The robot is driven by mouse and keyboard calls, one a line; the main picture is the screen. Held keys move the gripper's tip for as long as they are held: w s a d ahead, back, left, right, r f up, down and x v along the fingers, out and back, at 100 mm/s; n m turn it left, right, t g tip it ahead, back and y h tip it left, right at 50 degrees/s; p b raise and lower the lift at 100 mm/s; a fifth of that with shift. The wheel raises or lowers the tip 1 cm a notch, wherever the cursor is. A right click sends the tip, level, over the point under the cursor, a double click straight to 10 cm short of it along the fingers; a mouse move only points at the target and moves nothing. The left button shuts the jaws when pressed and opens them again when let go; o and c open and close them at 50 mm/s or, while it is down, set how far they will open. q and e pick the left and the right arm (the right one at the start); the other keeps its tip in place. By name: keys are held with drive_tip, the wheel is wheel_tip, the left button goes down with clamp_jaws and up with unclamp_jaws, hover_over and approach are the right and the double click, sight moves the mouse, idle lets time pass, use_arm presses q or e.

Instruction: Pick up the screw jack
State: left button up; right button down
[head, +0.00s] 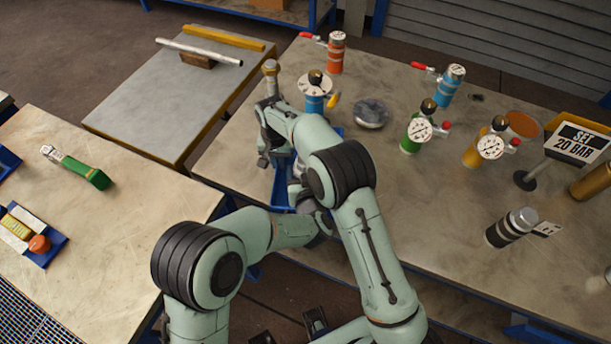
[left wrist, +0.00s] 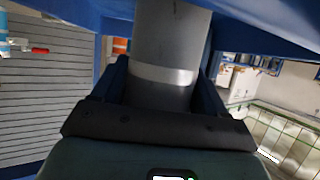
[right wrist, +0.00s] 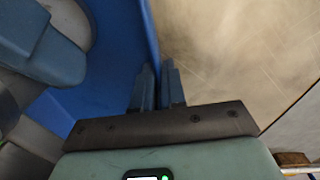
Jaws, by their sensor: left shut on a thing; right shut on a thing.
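The screw jack appears to be the blue and grey thing between my arms; in the head view its blue part (head: 283,190) shows at the table's near edge, mostly hidden by my arms. In the left wrist view, my left gripper (left wrist: 163,88) is shut around a grey cylinder with a pale band (left wrist: 165,75), under a wide blue part. In the right wrist view, the fingers of my right gripper (right wrist: 157,88) are nearly together at the edge of a blue surface (right wrist: 115,75). In the head view my right gripper (head: 270,158) points down by the blue part; my left one is mostly hidden.
A blue gauge vessel (head: 315,102) stands just beyond my right gripper. Green (head: 411,143) and yellow (head: 474,154) gauge vessels and a SET 20 BAR sign (head: 581,145) stand to the right. A green-handled tool (head: 85,170) lies on the left table.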

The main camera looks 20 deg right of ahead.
use_arm(q)
wheel_tip(320, 180, up, 8)
drive_tip(key=shift+f, duration=0.25)
drive_tip(key=s+a, duration=0.3)
drive_tip(key=s, duration=0.5)
drive_tip(key=s+a, duration=0.3)
drive_tip(key=s, duration=0.6)
drive_tip(key=shift+f, duration=0.15)
drive_tip(key=shift+w, duration=0.1)
use_arm(e)
drive_tip(key=c, duration=1.1)
unclamp_jaws()
drive_tip(key=shift+r, duration=0.15)
wheel_tip(320, 180, up, 12)
